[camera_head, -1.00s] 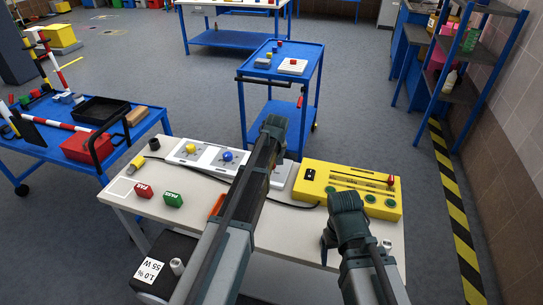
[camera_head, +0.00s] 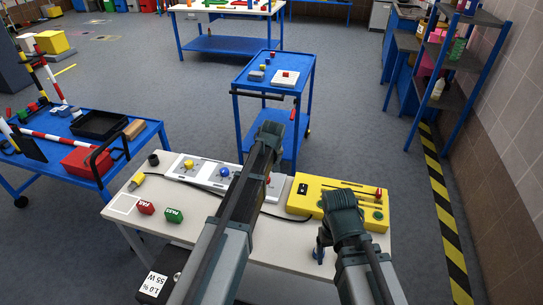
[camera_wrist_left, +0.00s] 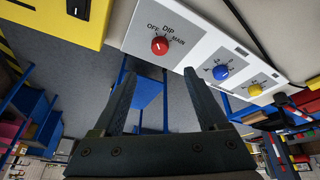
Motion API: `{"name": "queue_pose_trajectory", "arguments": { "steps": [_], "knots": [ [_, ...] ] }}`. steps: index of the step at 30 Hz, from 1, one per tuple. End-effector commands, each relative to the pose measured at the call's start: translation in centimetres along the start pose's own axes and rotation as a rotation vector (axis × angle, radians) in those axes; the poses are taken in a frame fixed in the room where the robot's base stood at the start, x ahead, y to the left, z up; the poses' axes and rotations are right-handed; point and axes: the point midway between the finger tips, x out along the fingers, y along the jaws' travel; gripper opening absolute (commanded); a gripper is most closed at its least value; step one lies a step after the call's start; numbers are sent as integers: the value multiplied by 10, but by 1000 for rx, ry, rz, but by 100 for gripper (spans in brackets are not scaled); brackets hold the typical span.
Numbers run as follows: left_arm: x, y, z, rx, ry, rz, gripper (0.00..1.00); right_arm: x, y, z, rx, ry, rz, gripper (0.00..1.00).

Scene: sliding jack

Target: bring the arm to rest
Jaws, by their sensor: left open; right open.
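My left arm reaches up the middle of the head view, its wrist (camera_head: 270,135) over the far side of the white table (camera_head: 205,220). Its jaws are hidden there. In the left wrist view my left gripper (camera_wrist_left: 160,75) is open and empty, with floor and blue frames between its fingers. The white panel with a red DIP knob (camera_wrist_left: 159,45), a blue knob (camera_wrist_left: 221,72) and a yellow knob (camera_wrist_left: 254,90) lies beyond the fingers, apart from them. My right arm is bent at the lower right; my right gripper (camera_head: 319,250) points down near the table's front, partly hidden, holding nothing visible.
A yellow slotted box (camera_head: 308,197) stands on the table beside my right arm. A blue cart (camera_head: 272,75) stands behind, another cart with a red box (camera_head: 88,162) at left. Floor is clear at right.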

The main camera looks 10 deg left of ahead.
Motion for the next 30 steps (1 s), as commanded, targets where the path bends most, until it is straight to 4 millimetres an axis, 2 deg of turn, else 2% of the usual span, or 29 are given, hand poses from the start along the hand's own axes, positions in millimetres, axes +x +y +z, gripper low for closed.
{"name": "queue_pose_trajectory", "arguments": {
  "steps": [5, 8, 11, 14, 15, 18, 21, 25, 30],
  "knots": [
    [-1, 0, 3, 5, -3, 0, 76, 0, 0, 0, 0, 0, 0, 78],
    [-8, 2, 24, 52, -24, -2, 76, 0, 0, 0, 0, 0, 0, 78],
    [-22, 5, 69, 159, -72, -4, 76, 0, 0, 0, 0, 0, 0, 78],
    [-42, 4, 128, 311, -140, -6, 76, 0, 0, 0, 0, 0, 0, 78],
    [-50, 3, 152, 374, -169, -6, 76, 0, 0, 0, 0, 0, 0, 78],
    [-70, -5, 206, 529, -238, -5, 76, 0, 0, 0, 0, 0, 0, 78],
    [-88, -15, 250, 666, -298, 0, 76, 0, 0, 0, 0, 0, 0, 78],
    [-104, -27, 290, 800, -358, 7, 76, 0, 0, 0, 0, 0, 0, 78],
    [-114, -35, 312, 884, -396, 12, 76, 0, 0, 0, 0, 0, 0, 78]
  ]
}}
